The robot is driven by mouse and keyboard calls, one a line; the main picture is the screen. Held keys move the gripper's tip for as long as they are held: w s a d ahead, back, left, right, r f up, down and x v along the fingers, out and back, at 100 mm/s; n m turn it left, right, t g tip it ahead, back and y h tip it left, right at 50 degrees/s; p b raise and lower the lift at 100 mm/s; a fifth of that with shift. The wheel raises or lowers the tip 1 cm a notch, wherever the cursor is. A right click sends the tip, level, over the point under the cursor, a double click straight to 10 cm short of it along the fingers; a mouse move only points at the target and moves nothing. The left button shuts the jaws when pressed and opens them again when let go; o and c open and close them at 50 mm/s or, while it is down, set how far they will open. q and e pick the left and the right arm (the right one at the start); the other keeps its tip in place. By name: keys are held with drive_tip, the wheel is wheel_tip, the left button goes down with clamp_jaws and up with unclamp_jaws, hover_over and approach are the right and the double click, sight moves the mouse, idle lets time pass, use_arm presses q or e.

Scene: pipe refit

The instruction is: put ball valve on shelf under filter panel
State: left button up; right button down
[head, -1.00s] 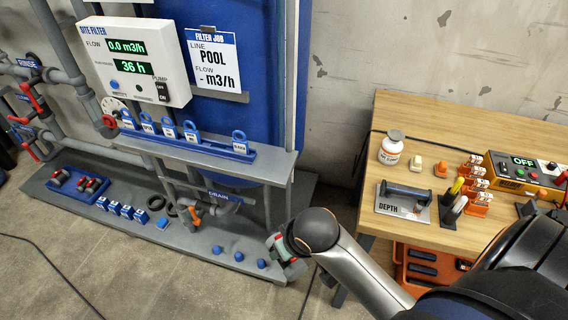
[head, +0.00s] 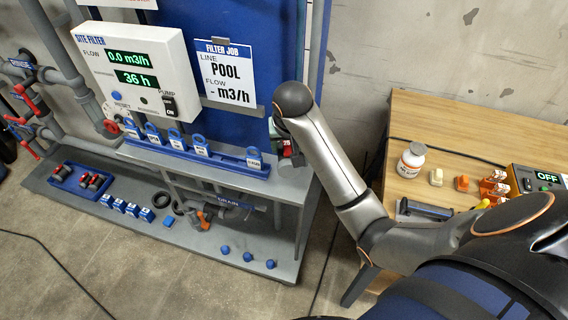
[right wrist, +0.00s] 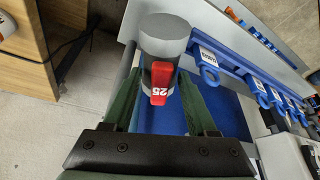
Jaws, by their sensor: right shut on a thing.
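The ball valve (right wrist: 165,38) is a grey cylinder with a red handle marked 25, seen in the right wrist view. My right gripper (right wrist: 163,88) is shut on it, with green fingers on either side. In the head view the valve (head: 288,150) is partly hidden by my right gripper (head: 281,138) and wrist. They appear at the right end of the grey shelf (head: 290,186); I cannot tell whether the valve touches it. The shelf runs under the white filter panel (head: 133,70). My left gripper is not in view.
A blue rail (head: 225,166) with several ring tags lies along the shelf. A job sheet (head: 226,72) hangs behind. Below is a grey base with blue caps (head: 247,257) and a blue tray (head: 82,180). A wooden table (head: 440,108) stands to the right with a white bottle (head: 411,160).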

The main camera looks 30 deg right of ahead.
wheel_tip(320, 180, down, 6)
drive_tip(key=shift+f, duration=0.25)
drive_tip(key=shift+f, duration=0.1)
drive_tip(key=shift+c, duration=1)
unclamp_jaws()
